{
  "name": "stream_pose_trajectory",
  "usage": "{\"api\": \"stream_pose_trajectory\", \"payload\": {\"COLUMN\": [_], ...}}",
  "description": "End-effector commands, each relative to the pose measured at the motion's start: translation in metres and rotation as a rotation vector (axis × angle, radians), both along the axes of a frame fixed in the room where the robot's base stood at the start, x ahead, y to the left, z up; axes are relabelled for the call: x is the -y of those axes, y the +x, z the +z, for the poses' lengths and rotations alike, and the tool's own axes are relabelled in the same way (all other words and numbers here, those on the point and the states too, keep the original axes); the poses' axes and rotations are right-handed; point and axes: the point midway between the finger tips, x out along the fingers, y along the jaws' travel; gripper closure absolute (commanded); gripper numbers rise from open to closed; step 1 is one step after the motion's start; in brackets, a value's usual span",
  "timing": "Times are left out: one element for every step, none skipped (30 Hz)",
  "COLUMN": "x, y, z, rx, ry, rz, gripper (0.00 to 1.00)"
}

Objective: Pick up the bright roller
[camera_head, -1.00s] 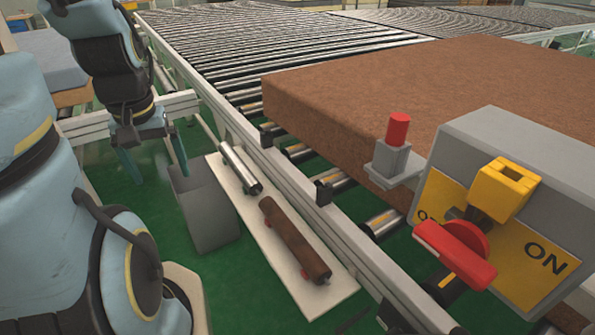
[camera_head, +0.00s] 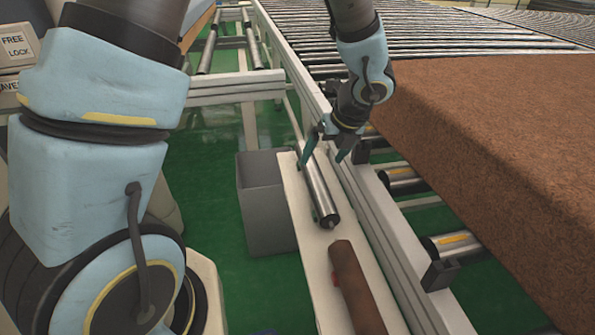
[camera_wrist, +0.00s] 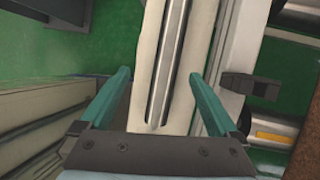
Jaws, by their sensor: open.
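The bright roller (camera_head: 320,192) is a shiny metal cylinder lying lengthwise on a narrow white board (camera_head: 313,262). My gripper (camera_head: 328,155) is open above the far part of the roller, its teal fingers apart. In the wrist view the roller (camera_wrist: 162,65) runs up the picture between the two fingertips of my gripper (camera_wrist: 160,75). The fingers show no contact with it there. A brown, rusty-looking roller (camera_head: 353,285) lies on the same board, nearer to the camera.
A grey open bin (camera_head: 265,205) stands left of the board. The conveyor's pale side rail (camera_head: 375,215) runs close along the right. A large brown mattress (camera_head: 490,130) lies on the conveyor rollers. Green floor is free beyond the bin.

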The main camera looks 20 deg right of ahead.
Motion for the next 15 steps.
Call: {"api": "stream_pose_trajectory", "payload": {"x": [0.007, 0.010, 0.013, 0.014, 0.015, 0.015, 0.015, 0.014, 0.013, 0.011, 0.011, 0.011, 0.010, 0.010, 0.009], "y": [-0.004, -0.005, -0.005, -0.005, -0.005, -0.003, -0.002, 0.000, 0.003, 0.005, 0.007, 0.009, 0.011, 0.013, 0.014], "z": [-0.005, -0.006, -0.008, -0.009, -0.012, -0.016, -0.020, -0.024, -0.030, -0.035, -0.039, -0.044, -0.048, -0.051, -0.054], "rx": [0.002, 0.003, 0.004, 0.005, 0.005, 0.005, 0.004, 0.004, 0.004, 0.004, 0.004, 0.005, 0.004, 0.005, 0.006], "ry": [0.015, 0.022, 0.029, 0.032, 0.035, 0.038, 0.038, 0.038, 0.038, 0.039, 0.038, 0.036, 0.036, 0.036, 0.036], "rz": [-0.051, -0.076, -0.098, -0.109, -0.117, -0.123, -0.124, -0.124, -0.123, -0.120, -0.121, -0.122, -0.120, -0.119, -0.120], "gripper": [0.04, 0.04, 0.04, 0.04, 0.04, 0.04, 0.04, 0.04, 0.04, 0.04, 0.04, 0.04, 0.04, 0.04, 0.04]}}
